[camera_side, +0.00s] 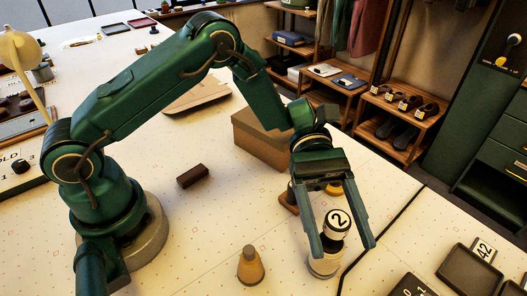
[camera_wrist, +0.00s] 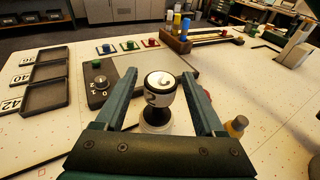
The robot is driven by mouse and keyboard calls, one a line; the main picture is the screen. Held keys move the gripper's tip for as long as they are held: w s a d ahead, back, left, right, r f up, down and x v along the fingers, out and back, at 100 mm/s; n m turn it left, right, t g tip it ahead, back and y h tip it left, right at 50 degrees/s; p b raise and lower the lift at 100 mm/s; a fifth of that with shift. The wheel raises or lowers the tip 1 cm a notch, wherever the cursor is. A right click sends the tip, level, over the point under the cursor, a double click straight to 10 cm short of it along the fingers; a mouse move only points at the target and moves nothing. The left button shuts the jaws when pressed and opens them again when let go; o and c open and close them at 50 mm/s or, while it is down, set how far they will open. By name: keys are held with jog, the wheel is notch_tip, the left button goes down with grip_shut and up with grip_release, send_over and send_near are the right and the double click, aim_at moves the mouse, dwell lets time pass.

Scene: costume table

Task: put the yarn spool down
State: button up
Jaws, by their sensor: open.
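A short round piece with a black-rimmed white drum marked "2" (camera_side: 338,222), which I take to be the yarn spool, stands upright over a pale round base (camera_side: 323,264). It also shows in the wrist view (camera_wrist: 160,88), with a dark narrow part under the drum. My gripper (camera_side: 343,243) points down with its jaws open, one finger on each side of the drum. In the wrist view my gripper (camera_wrist: 158,78) shows a gap beside the drum at both fingers. The base seems to rest on the table; its contact is partly hidden.
A tan cone (camera_side: 250,267) stands close to the left. A cardboard box (camera_side: 262,140) and dark brown block (camera_side: 192,176) lie behind. A dark dial box (camera_wrist: 97,88), black trays (camera_wrist: 45,95) and a wooden rack (camera_wrist: 178,43) stand beyond. A dark seam crosses the table nearby.

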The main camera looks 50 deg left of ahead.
jog(key=v, duration=0.5)
jog(key=shift+a, duration=0.15)
